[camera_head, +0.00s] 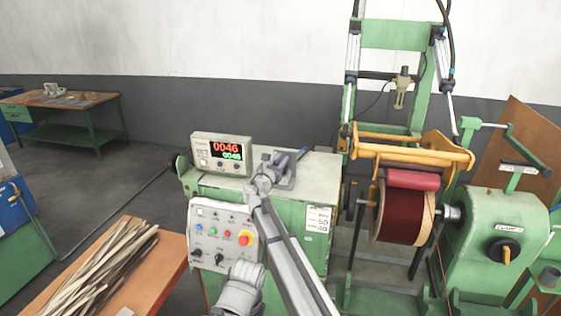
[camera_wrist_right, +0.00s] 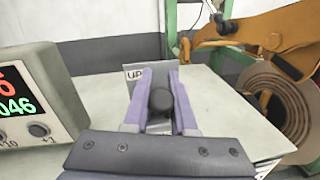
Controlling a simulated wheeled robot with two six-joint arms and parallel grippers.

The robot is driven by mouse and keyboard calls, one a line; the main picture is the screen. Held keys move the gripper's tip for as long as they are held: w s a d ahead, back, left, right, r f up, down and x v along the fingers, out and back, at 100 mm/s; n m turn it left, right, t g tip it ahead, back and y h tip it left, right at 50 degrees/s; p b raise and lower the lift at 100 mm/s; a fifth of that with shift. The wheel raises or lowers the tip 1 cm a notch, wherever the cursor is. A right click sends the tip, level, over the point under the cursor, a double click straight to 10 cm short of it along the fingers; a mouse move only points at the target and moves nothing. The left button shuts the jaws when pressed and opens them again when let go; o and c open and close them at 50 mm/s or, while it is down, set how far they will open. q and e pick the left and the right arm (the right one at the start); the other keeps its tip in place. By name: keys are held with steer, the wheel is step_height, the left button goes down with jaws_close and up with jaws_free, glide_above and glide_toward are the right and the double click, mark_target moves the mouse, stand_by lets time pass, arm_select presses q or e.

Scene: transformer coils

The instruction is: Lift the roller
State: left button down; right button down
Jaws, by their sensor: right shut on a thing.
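The roller is a red cylinder (camera_head: 411,180) under an orange-yellow frame (camera_head: 410,148), resting against or just above a dark red wound coil (camera_head: 402,212). My right gripper (camera_head: 285,163) is at a small lever on top of the pale green cabinet, left of the coil. In the right wrist view its two purple-grey fingers (camera_wrist_right: 161,82) are shut on the lever's dark round knob (camera_wrist_right: 160,101). A plate marked "UP" (camera_wrist_right: 134,76) stands behind the knob. The lever's lower part is hidden. My left gripper is not in view.
A counter display (camera_head: 222,153) reading 0046 stands left of the lever. A button panel (camera_head: 222,238) is on the cabinet's front. A wooden table (camera_head: 165,270) with strips is at lower left. The green winding machine (camera_head: 497,235) stands at right.

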steer(key=shift+w+d+r+n+g+y+p, duration=0.15)
steer(key=shift+w+r+g+y+p, duration=0.4)
steer(key=shift+p, duration=1.4)
steer(key=shift+w+d+n+g+y+p, duration=0.15)
steer(key=shift+w+g+p, duration=0.45)
steer(key=shift+g+p, duration=0.95)
steer(key=shift+w+d+r+g+y+p, duration=0.2)
steer(key=shift+w+r+g+y+p, duration=0.25)
steer(key=shift+p, duration=1.9)
steer(key=shift+w+d+f+g+y+p, duration=0.2)
steer(key=shift+w+f+g+p, duration=0.35)
steer(key=shift+p, duration=0.4)
steer(key=shift+r, duration=0.15)
steer(key=c, duration=0.7)
jaws_free()
steer(key=shift+s, duration=0.1)
steer(key=shift+c, duration=0.2)
